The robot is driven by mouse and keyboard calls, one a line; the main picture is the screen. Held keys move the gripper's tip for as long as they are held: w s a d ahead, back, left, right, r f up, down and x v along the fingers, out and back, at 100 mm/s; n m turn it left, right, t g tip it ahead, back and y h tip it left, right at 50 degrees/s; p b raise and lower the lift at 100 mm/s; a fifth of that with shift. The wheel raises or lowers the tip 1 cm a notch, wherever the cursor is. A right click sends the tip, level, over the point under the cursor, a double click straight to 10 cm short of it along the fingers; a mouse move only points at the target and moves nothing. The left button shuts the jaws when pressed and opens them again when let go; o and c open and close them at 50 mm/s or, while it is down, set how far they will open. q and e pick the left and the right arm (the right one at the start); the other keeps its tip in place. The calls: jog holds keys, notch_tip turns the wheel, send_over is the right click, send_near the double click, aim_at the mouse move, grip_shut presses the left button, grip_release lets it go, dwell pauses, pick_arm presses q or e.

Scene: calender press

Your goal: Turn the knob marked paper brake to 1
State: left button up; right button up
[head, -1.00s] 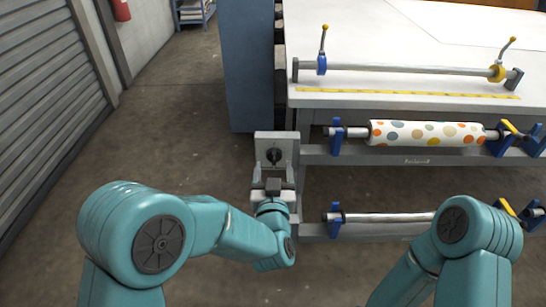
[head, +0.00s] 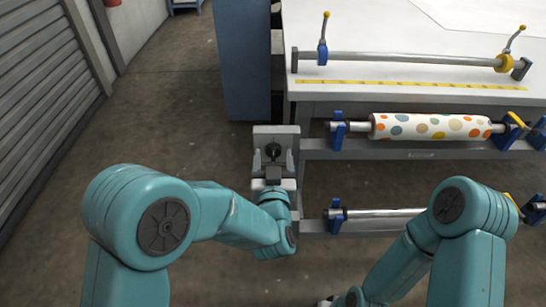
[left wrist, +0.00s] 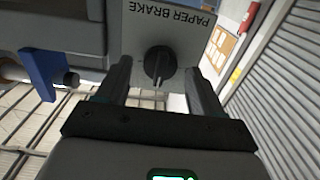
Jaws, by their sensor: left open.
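The paper brake knob (head: 273,151) is a round black knob on a small grey panel (head: 276,132) at the left end of the press frame. In the left wrist view the knob (left wrist: 158,62) sits below the upside-down words PAPER BRAKE on the panel (left wrist: 205,42). A pale pointer line on it points down in that picture. My left gripper (head: 273,163) is open, its fingers pointing at the panel. In the left wrist view the fingers of my left gripper (left wrist: 159,76) show on either side of the knob, with gaps.
A dotted paper roll (head: 430,126) lies in blue holders right of the panel, with a bare metal roller (head: 385,212) below. The white table (head: 400,40) carries a bar (head: 410,60). A blue-grey cabinet (head: 240,70) stands behind the panel. The floor to the left is clear.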

pick_arm(q)
jog(key=c, duration=1)
jog(key=shift+f+n+b, duration=0.1)
jog(key=shift+n+b, duration=0.2)
jog(key=shift+b, duration=0.35)
jog(key=shift+c, duration=0.2)
jog(key=n+b, duration=1.1)
jog(key=b, duration=0.5)
jog(key=shift+a+f+n, duration=0.1)
jog(key=shift+a+n, duration=0.05)
jog(key=shift+n, duration=0.25)
jog(key=n+b, duration=0.2)
jog(key=shift+n, duration=0.3)
jog(key=shift+r+n+b, duration=0.25)
jog(key=shift+n+b, duration=0.25)
jog(key=shift+b, duration=0.15)
pick_arm(e)
notch_tip(320, 180, down, 20)
jog(key=w+d, duration=0.1)
jog(key=shift+m+t, duration=0.3)
jog(key=shift+d, duration=0.15)
